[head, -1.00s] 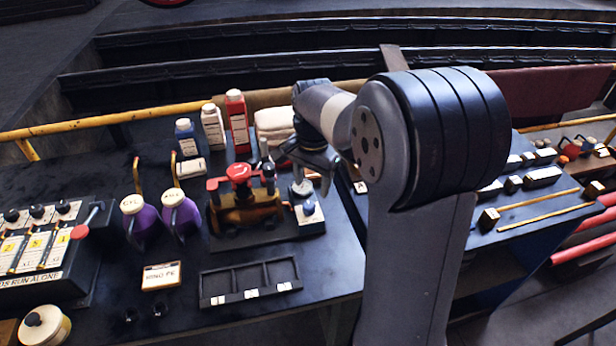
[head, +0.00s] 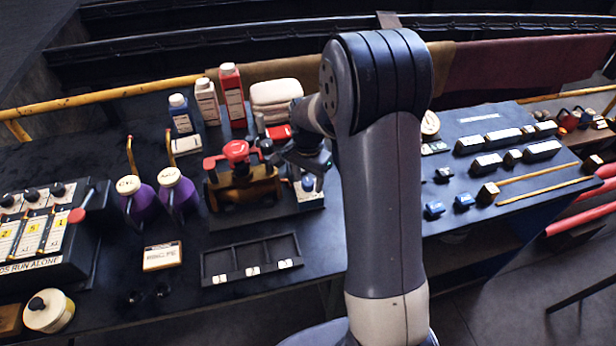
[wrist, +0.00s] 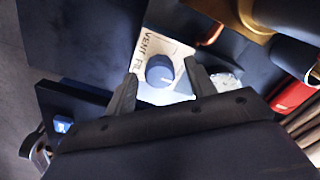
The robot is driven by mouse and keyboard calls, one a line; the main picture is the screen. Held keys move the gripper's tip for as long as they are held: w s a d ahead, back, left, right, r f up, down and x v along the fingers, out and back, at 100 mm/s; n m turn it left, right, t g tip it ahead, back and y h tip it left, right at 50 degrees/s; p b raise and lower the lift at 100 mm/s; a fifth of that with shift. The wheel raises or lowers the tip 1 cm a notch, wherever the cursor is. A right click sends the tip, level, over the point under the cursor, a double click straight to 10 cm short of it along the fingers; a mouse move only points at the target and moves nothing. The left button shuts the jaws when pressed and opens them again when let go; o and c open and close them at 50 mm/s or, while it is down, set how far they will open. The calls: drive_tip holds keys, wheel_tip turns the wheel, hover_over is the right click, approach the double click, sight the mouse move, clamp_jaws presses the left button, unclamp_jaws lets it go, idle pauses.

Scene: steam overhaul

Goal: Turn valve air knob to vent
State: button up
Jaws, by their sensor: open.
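The valve air knob (wrist: 160,70) is a round blue knob with a pale pointer mark, on a white plate (wrist: 150,50) lettered "VENT" and "FILL". In the wrist view the knob sits between the two open fingers of my gripper (wrist: 160,86), a little beyond their tips, with no contact that I can make out. In the head view the blue knob (head: 308,183) shows on the right end of the valve's dark base, beside the brass valve body (head: 243,190) with its red top. My gripper (head: 312,175) hangs close over it and partly hides the plate.
A dark three-slot tray (head: 250,262) lies in front of the valve. Two purple oil cans (head: 155,198) stand to its left. Bottles (head: 207,100) and a folded white cloth (head: 275,98) are behind. A blue panel with small blocks (head: 480,165) lies to the right.

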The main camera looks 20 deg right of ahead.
drive_tip(key=shift+f, duration=0.1)
drive_tip(key=shift+c, duration=0.4)
drive_tip(key=c, duration=0.9)
drive_tip(key=shift+n, duration=0.3)
drive_tip(key=n+b, duration=0.2)
drive_tip(key=n, duration=0.9)
drive_tip(key=shift+b, duration=0.4)
drive_tip(key=shift+n, duration=0.3)
drive_tip(key=o, duration=1)
